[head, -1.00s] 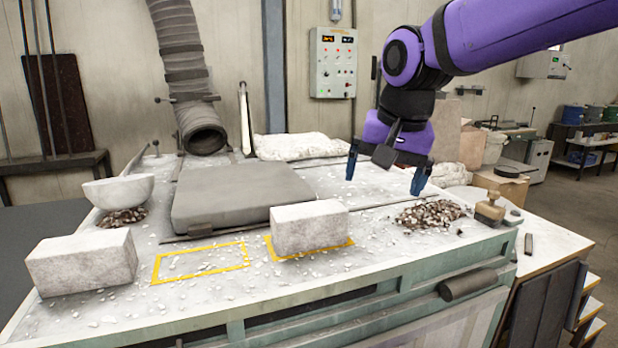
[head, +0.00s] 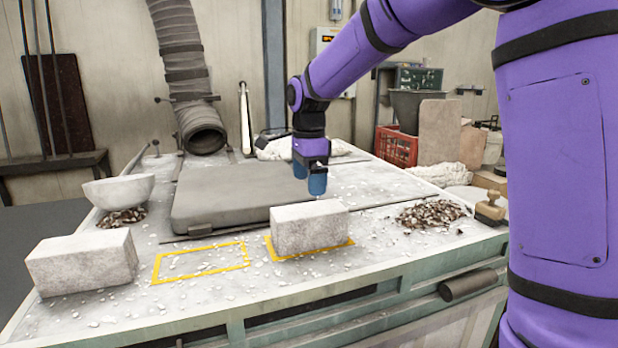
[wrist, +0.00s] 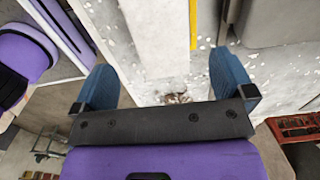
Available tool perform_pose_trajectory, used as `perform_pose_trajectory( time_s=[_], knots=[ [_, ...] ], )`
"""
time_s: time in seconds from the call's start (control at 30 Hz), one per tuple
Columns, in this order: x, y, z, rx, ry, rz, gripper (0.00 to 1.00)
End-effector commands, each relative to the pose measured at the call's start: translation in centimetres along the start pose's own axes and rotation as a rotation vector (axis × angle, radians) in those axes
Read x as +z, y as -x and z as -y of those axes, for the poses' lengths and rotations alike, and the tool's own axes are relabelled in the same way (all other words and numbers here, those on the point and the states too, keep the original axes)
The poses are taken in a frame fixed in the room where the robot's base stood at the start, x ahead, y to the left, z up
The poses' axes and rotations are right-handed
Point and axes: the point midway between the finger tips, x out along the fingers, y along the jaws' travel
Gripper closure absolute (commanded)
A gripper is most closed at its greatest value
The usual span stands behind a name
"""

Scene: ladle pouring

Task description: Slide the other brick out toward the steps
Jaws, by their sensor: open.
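Two pale grey stone bricks lie on the dusty bench top (head: 205,300). The right brick (head: 309,228) sits on a yellow outline at the front middle. The left brick (head: 82,262) lies at the front left, outside the empty yellow outline (head: 200,262). My gripper (head: 313,188) points down just above and behind the right brick, fingers apart. In the wrist view a pale brick face (wrist: 158,38) shows between the two blue fingers, with gaps on both sides. I cannot tell its exact height above the brick. The steps are hidden behind my arm.
A dark grey slab (head: 235,195) lies behind the outlines, close to the gripper's left. A brown rubble heap (head: 430,214) and a wooden-handled stamp (head: 489,206) stand at the right. A pale bowl (head: 118,190) sits at the left. A red crate (head: 397,147) stands behind.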

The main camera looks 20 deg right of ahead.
Motion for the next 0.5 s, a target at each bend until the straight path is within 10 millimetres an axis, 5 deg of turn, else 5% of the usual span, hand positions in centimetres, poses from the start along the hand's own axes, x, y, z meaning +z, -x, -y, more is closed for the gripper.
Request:
perform_pose_trajectory(
  time_s=[0.27, 0.5],
  knots=[
    [0.0, -0.3, 0.0, -0.001, 0.002, 0.0, 0.0],
    [-0.1, -3.1, -0.1, 0.002, 0.002, 0.0, 0.0]
  ],
)
